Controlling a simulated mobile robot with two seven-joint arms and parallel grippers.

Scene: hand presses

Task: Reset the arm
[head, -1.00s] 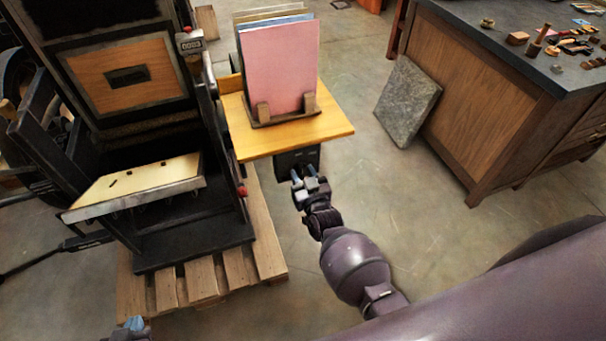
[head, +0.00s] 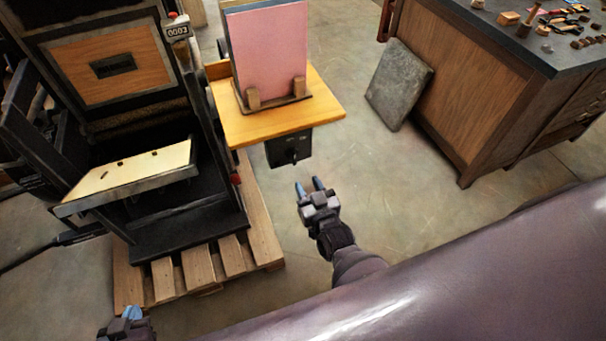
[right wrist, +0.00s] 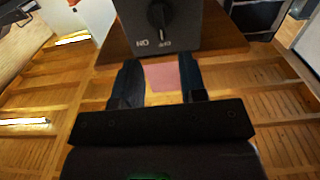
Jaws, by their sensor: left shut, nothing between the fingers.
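My right gripper (head: 309,186) is open and empty. It is below and in front of a black switch box (head: 289,148) under the small wooden shelf, clear of it. In the right wrist view, the open fingers (right wrist: 158,68) point towards the box (right wrist: 190,28). Its dark knob (right wrist: 158,14) sits near lettering that reads ON and OFF upside down. My left gripper (head: 129,313) is shut and empty at the lower left edge, in front of the pallet.
The wooden shelf (head: 235,128) holds upright sheets with a pink front (head: 270,50). A black press (head: 190,215) stands on a wooden pallet (head: 262,240). A grey slab (head: 398,85) leans against a workbench (head: 455,95). Open floor lies right of my right gripper.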

